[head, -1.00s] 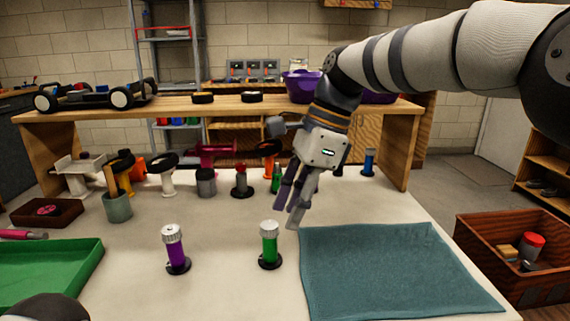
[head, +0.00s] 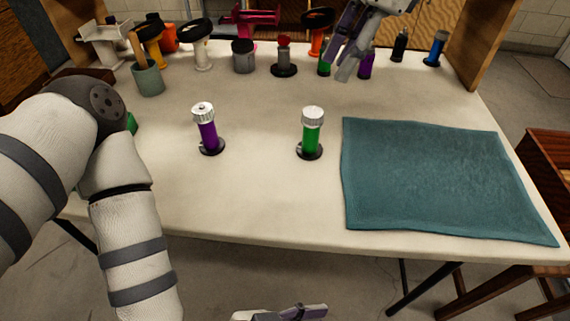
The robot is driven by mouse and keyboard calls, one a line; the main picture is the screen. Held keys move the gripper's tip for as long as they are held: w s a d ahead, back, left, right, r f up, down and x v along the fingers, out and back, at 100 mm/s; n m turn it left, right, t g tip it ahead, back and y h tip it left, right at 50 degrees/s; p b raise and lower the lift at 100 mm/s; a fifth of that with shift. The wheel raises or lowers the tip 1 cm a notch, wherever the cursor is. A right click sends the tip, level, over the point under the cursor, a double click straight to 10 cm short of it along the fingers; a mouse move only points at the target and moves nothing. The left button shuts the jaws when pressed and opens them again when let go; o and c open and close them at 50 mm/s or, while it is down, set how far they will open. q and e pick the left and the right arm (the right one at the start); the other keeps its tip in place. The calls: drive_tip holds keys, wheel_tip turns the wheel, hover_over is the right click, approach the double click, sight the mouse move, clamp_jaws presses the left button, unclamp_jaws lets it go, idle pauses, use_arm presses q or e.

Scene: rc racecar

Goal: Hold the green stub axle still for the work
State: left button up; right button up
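The green stub axle (head: 312,138) stands upright on its dark round base near the middle of the table, with a silver knurled cap on top. A similar purple one (head: 207,136) stands to its left. My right gripper (head: 340,68) hangs at the back of the table, beyond and slightly right of the green stub axle, apart from it. Its fingers look spread and hold nothing visible. It partly covers another green part (head: 323,68) in the back row. My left gripper (head: 290,313) shows only in part at the bottom edge, below the table's front edge; its fingertips are unclear.
A teal mat (head: 440,185) lies to the right, bare. Several parts on stands and a grey-green cup (head: 149,78) line the back. A blue part (head: 435,48) stands at the back right. The table between the purple part and the front edge is clear.

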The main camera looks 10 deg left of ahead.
sight(308, 139)
use_arm(q)
drive_tip(key=w+d+r+m+t+h, duration=0.2)
drive_tip(key=w+d+r+t+h, duration=0.15)
drive_tip(key=w+r, duration=0.55)
drive_tip(key=w+a+r+n+t+y, duration=0.1)
drive_tip(key=w, duration=0.1)
drive_tip(key=w+a+r+n+t+y, duration=0.1)
drive_tip(key=w+a+r+t+y, duration=0.1)
drive_tip(key=w, duration=0.1)
drive_tip(key=w+a+r+n+t+y, duration=0.1)
drive_tip(key=w+a+t+y, duration=0.1)
drive_tip(key=w, duration=0.1)
drive_tip(key=shift+w+a+r+n, duration=0.1)
drive_tip(key=shift+a+r+n, duration=0.1)
drive_tip(key=shift+n, duration=0.1)
drive_tip(key=w+a+n+y, duration=0.1)
drive_tip(key=a, duration=0.1)
drive_tip(key=w+a+r+n+y, duration=0.1)
drive_tip(key=y, duration=0.1)
drive_tip(key=w+a+n+y, duration=0.1)
drive_tip(key=w+a, duration=0.1)
drive_tip(key=shift+w+a+r+t+y, duration=0.1)
drive_tip(key=shift+a+r+t+y, duration=0.15)
drive_tip(key=shift+a+y, duration=0.1)
drive_tip(key=x, duration=1.2)
drive_tip(key=shift+f, duration=0.1)
clamp_jaws()
